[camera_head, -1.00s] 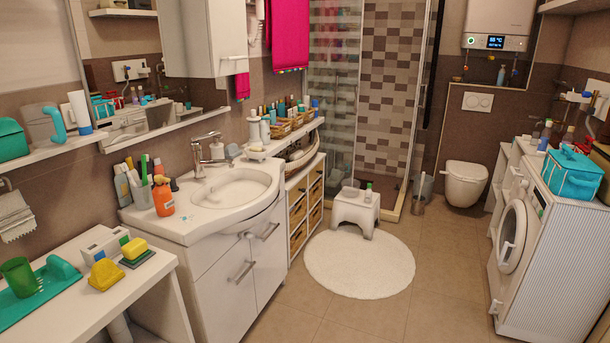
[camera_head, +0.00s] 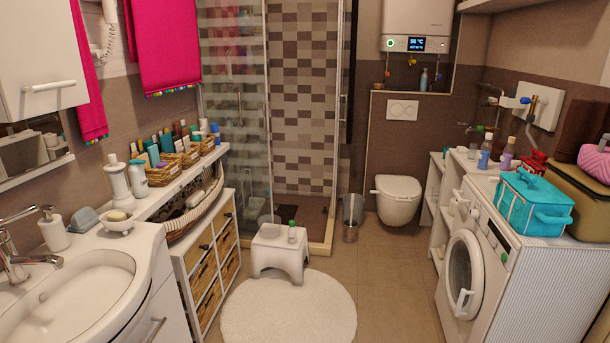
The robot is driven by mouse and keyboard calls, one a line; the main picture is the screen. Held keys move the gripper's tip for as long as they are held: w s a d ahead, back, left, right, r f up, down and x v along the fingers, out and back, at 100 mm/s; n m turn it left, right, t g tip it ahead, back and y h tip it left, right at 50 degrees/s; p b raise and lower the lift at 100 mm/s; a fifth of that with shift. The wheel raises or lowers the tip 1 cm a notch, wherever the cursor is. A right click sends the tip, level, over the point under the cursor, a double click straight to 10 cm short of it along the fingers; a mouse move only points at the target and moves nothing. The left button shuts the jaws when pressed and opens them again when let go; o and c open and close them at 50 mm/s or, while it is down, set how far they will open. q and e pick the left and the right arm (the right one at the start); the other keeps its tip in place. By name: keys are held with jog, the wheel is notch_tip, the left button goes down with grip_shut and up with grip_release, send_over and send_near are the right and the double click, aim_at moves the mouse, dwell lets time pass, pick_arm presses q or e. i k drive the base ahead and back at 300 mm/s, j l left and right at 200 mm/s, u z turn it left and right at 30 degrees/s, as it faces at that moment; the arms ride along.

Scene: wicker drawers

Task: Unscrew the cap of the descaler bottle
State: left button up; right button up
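I cannot tell for certain which bottle is the descaler; no label is readable. A small pale bottle with a green cap (camera_head: 292,234) stands upright on the white stool (camera_head: 281,254). A blue bottle (camera_head: 486,152) and a purple bottle (camera_head: 507,155) stand on the white surface beside the washing machine at the right, with a green-capped bottle (camera_head: 477,141) behind them. Neither of my grippers is in view.
A white sink (camera_head: 80,285) and a wicker drawer unit (camera_head: 205,265) line the left. A round white rug (camera_head: 290,312) lies before the stool. The washing machine (camera_head: 478,275) carries a turquoise bag (camera_head: 535,202). Tiled floor (camera_head: 385,300) is clear between rug and machine.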

aim_at(292, 231)
jog(key=i, duration=1.9)
